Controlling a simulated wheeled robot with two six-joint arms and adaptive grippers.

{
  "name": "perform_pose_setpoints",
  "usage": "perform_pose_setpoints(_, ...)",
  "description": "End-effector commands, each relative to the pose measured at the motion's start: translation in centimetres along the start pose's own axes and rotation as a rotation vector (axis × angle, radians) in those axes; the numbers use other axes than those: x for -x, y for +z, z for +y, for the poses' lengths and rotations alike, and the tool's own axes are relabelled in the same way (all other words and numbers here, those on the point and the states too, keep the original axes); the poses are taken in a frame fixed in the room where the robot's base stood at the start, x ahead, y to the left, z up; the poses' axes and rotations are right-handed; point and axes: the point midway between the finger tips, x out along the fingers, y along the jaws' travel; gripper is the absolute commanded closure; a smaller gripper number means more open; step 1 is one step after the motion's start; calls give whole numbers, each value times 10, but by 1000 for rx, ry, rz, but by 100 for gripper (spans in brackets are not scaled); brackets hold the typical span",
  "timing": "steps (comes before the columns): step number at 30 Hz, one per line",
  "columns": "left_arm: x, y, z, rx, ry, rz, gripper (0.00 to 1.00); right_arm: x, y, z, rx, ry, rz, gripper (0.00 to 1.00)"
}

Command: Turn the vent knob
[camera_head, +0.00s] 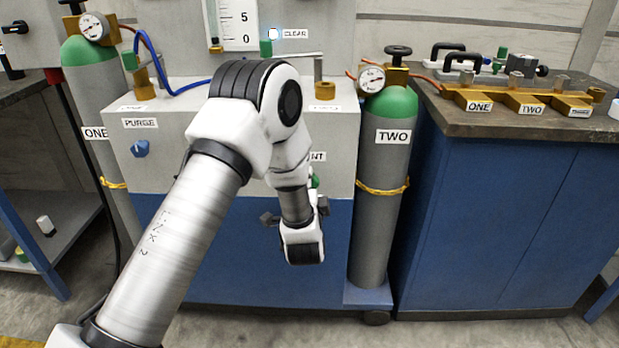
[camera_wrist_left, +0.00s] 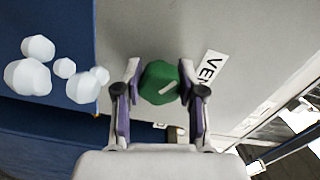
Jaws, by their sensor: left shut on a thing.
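The vent knob (camera_wrist_left: 160,84) is green with a pale line on its face. In the wrist view it sits between the two fingers of my left gripper (camera_wrist_left: 160,72), which is shut on it. In the head view only a small green bit of the knob (camera_head: 315,182) shows behind my left arm. The VENT label (camera_head: 318,156) beside it is partly covered by the arm, and part of it also shows in the wrist view (camera_wrist_left: 209,70). My right gripper is not in view.
The grey and blue cabinet (camera_head: 335,225) carries a blue PURGE knob (camera_head: 140,148). Gas cylinder TWO (camera_head: 383,215) stands right of it, cylinder ONE (camera_head: 98,130) left. A blue bench (camera_head: 490,220) is at right. White faceted blobs (camera_wrist_left: 27,78) show left in the wrist view.

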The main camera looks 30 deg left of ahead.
Motion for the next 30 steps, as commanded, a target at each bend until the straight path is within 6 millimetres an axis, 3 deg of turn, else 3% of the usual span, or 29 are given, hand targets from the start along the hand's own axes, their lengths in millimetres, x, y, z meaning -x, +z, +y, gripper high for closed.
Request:
perform_pose_setpoints(15, 0, 0, 1, 427, 1, -1, 96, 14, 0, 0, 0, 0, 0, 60)
perform_pose_setpoints(30, 0, 0, 2, 560, 0, 0, 95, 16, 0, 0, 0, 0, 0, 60)
